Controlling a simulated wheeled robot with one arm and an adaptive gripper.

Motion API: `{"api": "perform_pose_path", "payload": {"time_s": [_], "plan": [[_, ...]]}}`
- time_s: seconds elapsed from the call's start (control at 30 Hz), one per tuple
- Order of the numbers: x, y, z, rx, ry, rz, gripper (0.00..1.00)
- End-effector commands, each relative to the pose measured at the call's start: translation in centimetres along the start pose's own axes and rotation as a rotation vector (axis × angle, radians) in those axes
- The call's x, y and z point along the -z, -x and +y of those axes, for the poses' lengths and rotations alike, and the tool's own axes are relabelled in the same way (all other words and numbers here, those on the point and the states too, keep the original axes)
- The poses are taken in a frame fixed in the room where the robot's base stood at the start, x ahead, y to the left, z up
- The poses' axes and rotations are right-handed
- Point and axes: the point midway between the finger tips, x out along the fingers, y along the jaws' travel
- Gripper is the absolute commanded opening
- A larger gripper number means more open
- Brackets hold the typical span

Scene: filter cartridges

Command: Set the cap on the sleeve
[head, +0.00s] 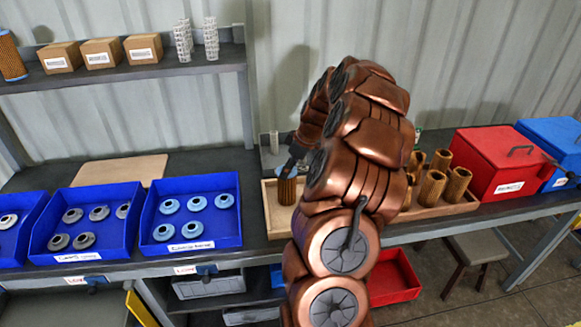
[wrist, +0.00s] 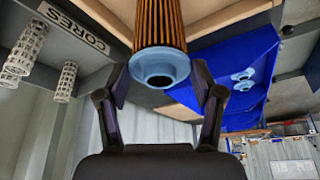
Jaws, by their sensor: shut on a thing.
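A pleated orange-brown sleeve (head: 287,191) stands upright at the left end of the wooden tray, partly hidden by my arm. In the wrist view the sleeve (wrist: 160,20) runs up out of the frame. A light-blue cap (wrist: 162,66) with a dark central hole sits at the sleeve's near end, in line with it, with no gap that I can see. My gripper (wrist: 161,88) has its two dark fingers on either side of the cap and is shut on it. In the head view my gripper (head: 294,158) is just above the sleeve and largely hides the cap.
The wooden tray (head: 274,222) holds several more sleeves (head: 433,188) at right. A blue bin (head: 222,239) holds light-blue caps (head: 196,206); another (head: 58,252) holds grey caps (head: 84,241). A red box (head: 497,165) stands right. Perforated cores (head: 211,39) stand on the shelf.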

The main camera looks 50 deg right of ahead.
Motion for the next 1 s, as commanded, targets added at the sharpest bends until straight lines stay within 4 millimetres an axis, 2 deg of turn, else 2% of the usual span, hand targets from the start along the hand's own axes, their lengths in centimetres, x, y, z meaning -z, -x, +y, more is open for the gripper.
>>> {"api": "perform_pose_path", "payload": {"time_s": [0.4, 0.43, 0.7, 1.0], "plan": [[-0.21, -0.53, 0.0, 0.0, 0.0, 0.0, 0.46], [-0.2, -0.48, 0.0, 0.0, 0.0, 0.0, 0.69], [-0.19, -0.46, -0.01, 0.0, 0.0, 0.0, 0.96], [-0.19, -0.44, 0.0, 0.0, 0.0, 0.0, 0.96]]}}
